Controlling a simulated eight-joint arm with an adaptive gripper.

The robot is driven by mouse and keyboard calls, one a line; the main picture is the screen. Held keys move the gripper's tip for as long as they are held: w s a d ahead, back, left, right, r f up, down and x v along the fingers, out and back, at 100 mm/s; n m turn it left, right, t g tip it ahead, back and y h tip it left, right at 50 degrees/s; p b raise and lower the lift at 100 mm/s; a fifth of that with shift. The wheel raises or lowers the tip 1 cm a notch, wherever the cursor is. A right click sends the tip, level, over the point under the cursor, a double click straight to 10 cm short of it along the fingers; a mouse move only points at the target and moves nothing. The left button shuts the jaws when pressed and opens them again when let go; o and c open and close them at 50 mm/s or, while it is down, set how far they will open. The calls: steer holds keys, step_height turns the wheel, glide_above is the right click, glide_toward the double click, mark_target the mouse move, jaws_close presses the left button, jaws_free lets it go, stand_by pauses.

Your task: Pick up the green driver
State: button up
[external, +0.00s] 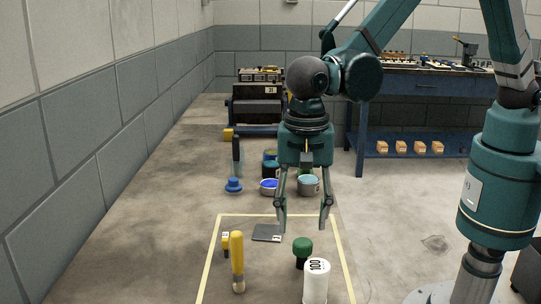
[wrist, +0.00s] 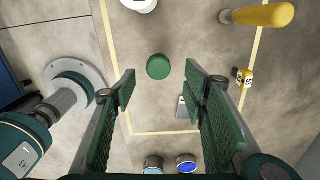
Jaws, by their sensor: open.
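The green driver (external: 302,246) stands upright on the floor inside the yellow-taped area, with a rounded green top and a dark lower part. In the wrist view its round green top (wrist: 158,66) shows from above, just beyond the gap between the fingertips. My gripper (external: 304,225) points down with its fingers spread. It is open and empty, above the floor and a little behind the driver in the external view.
A white bottle (external: 316,281) stands close in front of the driver. A yellow-handled tool (external: 237,260), a small yellow block (external: 226,243) and a grey plate (external: 267,233) are to the left. Tins (external: 308,185) and a blue object (external: 233,186) stand behind the taped area.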

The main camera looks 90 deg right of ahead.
mark_target(303, 243)
steer(key=shift+f, duration=0.1)
steer(key=shift+f, duration=1.2)
steer(key=shift+f, duration=0.1)
steer(key=shift+s+f+b, duration=0.15)
steer(key=shift+f+b, duration=0.7)
steer(key=shift+f, duration=1.7)
steer(key=shift+c, duration=0.6)
steer(key=c, duration=0.9)
